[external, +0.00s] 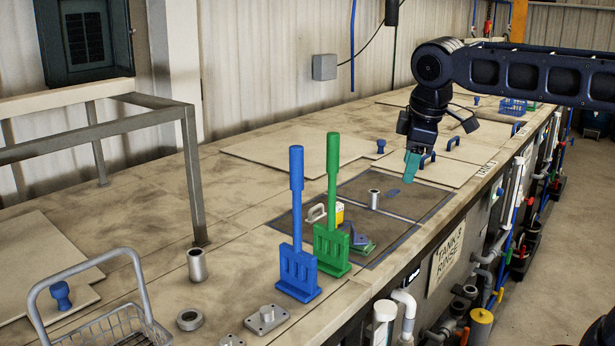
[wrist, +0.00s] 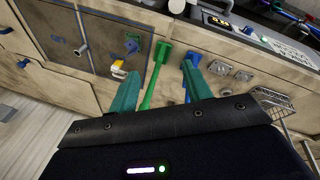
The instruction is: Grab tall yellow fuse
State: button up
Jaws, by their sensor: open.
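A small yellow block with a pale part, likely the tall yellow fuse (external: 339,213), stands on the dark panel beyond the green paddle, which partly hides it in the external view. It also shows in the wrist view (wrist: 119,67), left of the green paddle's handle. My gripper (external: 412,165) has teal fingers and hangs above the counter, right of and well apart from the yellow block. In the wrist view my gripper (wrist: 160,88) is open with nothing between its fingers.
A green paddle (external: 332,252) and a blue paddle (external: 297,272) stand upright near the yellow block. A grey cylinder (external: 374,199), a white handle (external: 317,212) and a blue bracket (external: 357,238) are close by. A wire basket (external: 110,328) is at the front left.

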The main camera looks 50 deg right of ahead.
jog(key=w+d+n+g+h, duration=0.1)
jog(key=w+d+n, duration=0.25)
jog(key=w, duration=0.55)
jog(key=w+d+n+g, duration=0.15)
jog(key=w+d, duration=0.25)
jog(key=w, duration=0.4)
jog(key=n+g, duration=0.1)
jog(key=n, duration=0.5)
send_over(338, 214)
jog(key=w+a, duration=0.2)
jog(key=a+f+x, duration=0.1)
jog(key=a+x, duration=0.1)
jog(key=x, duration=0.8)
jog(key=w+a+x, duration=0.1)
jog(key=a+x, duration=0.1)
jog(key=x, duration=0.7)
jog(key=shift+h, duration=0.4)
jog(key=shift+s+x, duration=0.15)
jog(key=shift+x, duration=2.7)
jog(key=shift+s+x, duration=0.2)
jog(key=shift+x, duration=2.65)
grip_shut()
jog(key=shift+r, duration=0.2)
